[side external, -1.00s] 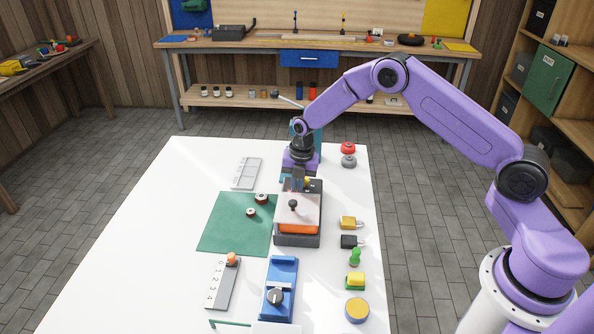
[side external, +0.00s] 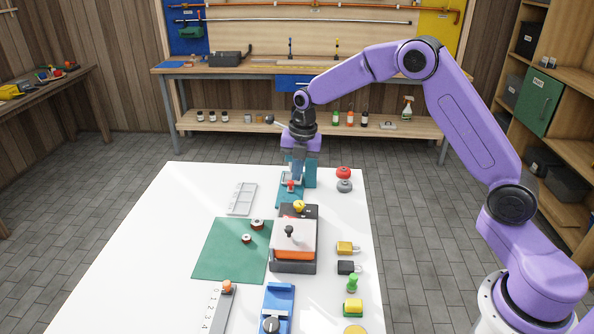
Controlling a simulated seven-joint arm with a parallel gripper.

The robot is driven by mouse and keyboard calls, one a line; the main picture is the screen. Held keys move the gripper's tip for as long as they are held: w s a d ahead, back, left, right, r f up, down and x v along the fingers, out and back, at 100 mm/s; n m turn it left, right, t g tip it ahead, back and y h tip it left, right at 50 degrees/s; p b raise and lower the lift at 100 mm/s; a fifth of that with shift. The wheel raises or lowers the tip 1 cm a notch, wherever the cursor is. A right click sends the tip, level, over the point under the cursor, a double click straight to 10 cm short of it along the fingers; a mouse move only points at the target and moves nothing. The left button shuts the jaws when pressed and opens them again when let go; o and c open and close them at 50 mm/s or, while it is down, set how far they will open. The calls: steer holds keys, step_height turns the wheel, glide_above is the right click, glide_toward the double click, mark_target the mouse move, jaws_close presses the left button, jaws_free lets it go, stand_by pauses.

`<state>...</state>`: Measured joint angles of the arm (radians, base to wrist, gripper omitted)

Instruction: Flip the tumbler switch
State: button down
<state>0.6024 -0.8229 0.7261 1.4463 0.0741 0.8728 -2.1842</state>
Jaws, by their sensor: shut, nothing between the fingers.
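A teal fixture (side external: 284,200) stands near the far edge of the white table, with an upright teal part at its right. A small red-tipped piece (side external: 291,186) shows on it, and looks like the switch lever. Which way it leans is too small to tell. My gripper (side external: 297,174) points down over this fixture, shut and empty. Its fingertips are close to the red tip and overlap the teal parts in the picture. I cannot tell whether they touch.
A red knob (side external: 343,173) is at the right. A grey tray (side external: 242,198) and green mat (side external: 225,262) lie left.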

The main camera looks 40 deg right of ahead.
steer(key=shift+s, duration=0.1)
steer(key=shift+s+d+t+y, duration=0.15)
steer(key=shift+s+t+y, duration=0.15)
steer(key=shift+t+y, duration=0.1)
stand_by(0.5)
steer(key=f, duration=0.4)
steer(key=w+a+f, duration=0.1)
steer(key=f, duration=0.4)
steer(key=w+a+f, duration=0.1)
steer(key=f, duration=0.3)
steer(key=shift+f, duration=0.3)
steer(key=shift+a, duration=0.1)
